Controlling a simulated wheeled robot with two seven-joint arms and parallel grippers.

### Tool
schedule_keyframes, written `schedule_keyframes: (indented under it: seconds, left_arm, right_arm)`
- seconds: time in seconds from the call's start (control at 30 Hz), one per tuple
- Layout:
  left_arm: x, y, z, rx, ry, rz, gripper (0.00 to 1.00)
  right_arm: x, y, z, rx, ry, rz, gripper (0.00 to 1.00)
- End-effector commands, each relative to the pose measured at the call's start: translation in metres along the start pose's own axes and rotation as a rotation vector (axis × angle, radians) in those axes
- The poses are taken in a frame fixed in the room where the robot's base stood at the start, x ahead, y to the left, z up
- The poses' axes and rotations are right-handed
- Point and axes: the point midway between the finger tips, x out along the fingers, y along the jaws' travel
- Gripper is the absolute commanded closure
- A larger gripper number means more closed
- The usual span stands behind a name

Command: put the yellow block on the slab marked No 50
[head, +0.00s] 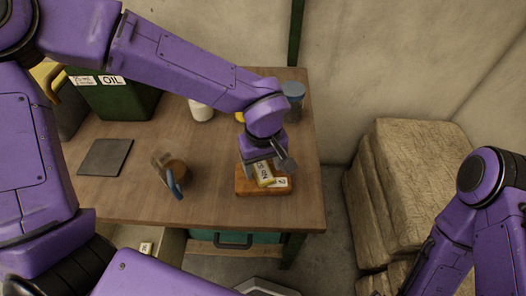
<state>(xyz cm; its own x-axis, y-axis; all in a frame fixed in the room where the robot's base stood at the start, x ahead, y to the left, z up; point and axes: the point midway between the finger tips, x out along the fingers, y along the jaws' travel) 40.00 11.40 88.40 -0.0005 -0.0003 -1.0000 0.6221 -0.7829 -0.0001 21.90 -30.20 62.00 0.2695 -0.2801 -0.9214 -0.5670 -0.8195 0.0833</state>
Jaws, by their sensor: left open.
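An orange-brown slab (246,187) lies near the front right of the wooden table. It has a white label at its right end, too small to read surely. A yellow block (263,174) with a pale label on top is over the slab, tilted in the picture, and seems to rest on it. My left gripper (270,166) is open, pointing down at the block, with its fingers close to the block's sides. Whether they touch it I cannot tell. My right arm is at the right edge, and its gripper is out of the picture.
A dark flat plate (105,157) and a brown round item with a blue handle (173,178) are on the table's left. A green OIL container (118,101), a white cup (201,111) and a blue-grey jar (294,98) stand behind. Stacked stone-like sacks (405,180) are right of the table.

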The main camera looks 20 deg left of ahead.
Motion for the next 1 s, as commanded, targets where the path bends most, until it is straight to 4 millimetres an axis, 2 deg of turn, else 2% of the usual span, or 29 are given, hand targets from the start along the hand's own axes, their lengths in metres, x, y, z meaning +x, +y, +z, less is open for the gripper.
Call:
schedule_keyframes:
  seconds: [0.03,0.2,0.4,0.57,1.0]
  left_arm:
    - [-0.014,0.001,-0.001,-0.003,0.001,0.006,0.33]
    - [-0.06,0.001,-0.001,-0.004,0.001,0.006,0.33]
    - [-0.099,0.0,-0.001,-0.002,0.002,0.003,0.33]
    - [-0.11,0.0,0.0,-0.001,0.001,0.002,0.33]
    - [-0.109,0.0,0.0,-0.001,0.001,0.001,0.33]
  right_arm:
    - [-0.004,0.0,-0.002,0.0,0.0,0.0,0.0]
    - [-0.009,0.001,-0.004,0.0,0.0,0.0,0.0]
    - [-0.012,0.001,-0.005,0.0,0.0,0.0,0.0]
    - [-0.013,0.001,-0.005,0.0,0.0,0.0,0.0]
    - [-0.013,0.001,-0.005,0.0,0.0,0.0,0.0]
